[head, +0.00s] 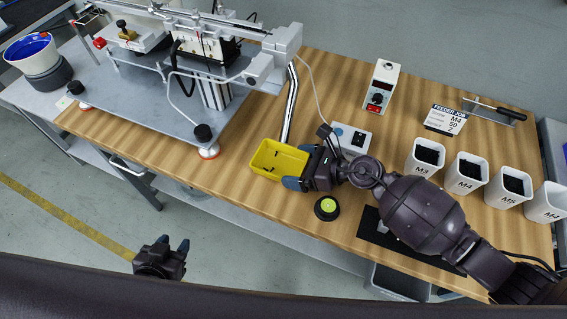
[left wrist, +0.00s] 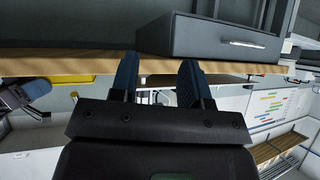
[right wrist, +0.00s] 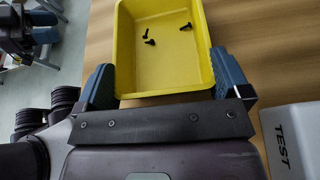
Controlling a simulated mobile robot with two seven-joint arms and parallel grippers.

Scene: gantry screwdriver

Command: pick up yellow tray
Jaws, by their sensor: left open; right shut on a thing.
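The yellow tray (head: 279,158) is on the wooden table near its front edge, in the middle of the head view. In the right wrist view the tray (right wrist: 165,84) holds a few dark screws (right wrist: 183,27). My right gripper (head: 298,168) is at the tray's right end; its blue fingers (right wrist: 162,85) are on either side of that end, shut on it. I cannot tell whether the tray is lifted off the table. My left gripper (head: 172,243) is open and empty, out in front of the table and away from the tray. It also shows in the left wrist view (left wrist: 158,75).
A gantry machine on a grey plate (head: 150,125) stands left of the tray. Several white cups (head: 426,156) stand at the right.

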